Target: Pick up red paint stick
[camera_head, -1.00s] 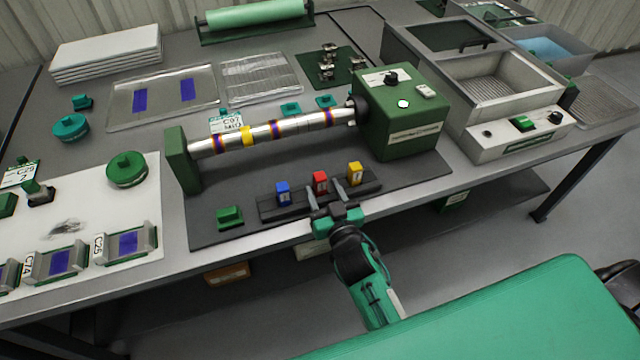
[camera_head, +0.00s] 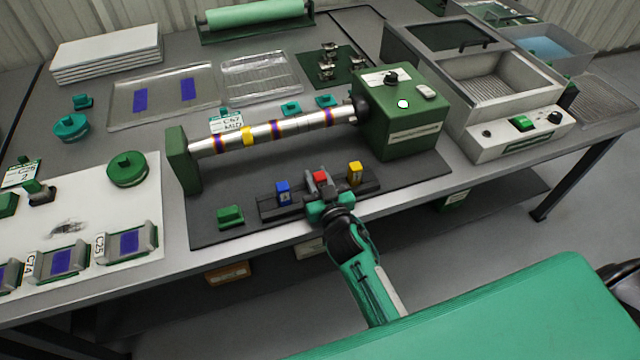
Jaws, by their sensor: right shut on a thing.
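The red paint stick (camera_head: 320,177) stands in the dark rack (camera_head: 267,206) on the bench, between a blue stick (camera_head: 283,193) on its left and a yellow stick (camera_head: 355,172) on its right. My right gripper (camera_head: 321,187) is shut on the red paint stick, with a finger on each side of it. The red top shows between the fingers; the lower part is hidden by the gripper. I cannot tell whether the stick is clear of its slot. My left gripper is not in view.
A green lathe-like machine (camera_head: 405,125) with a silver banded shaft (camera_head: 275,132) stands just behind the rack. A small green block (camera_head: 230,215) lies left of the rack. The dark mat (camera_head: 215,190) has bare room on the left. The bench's front edge runs below my right arm.

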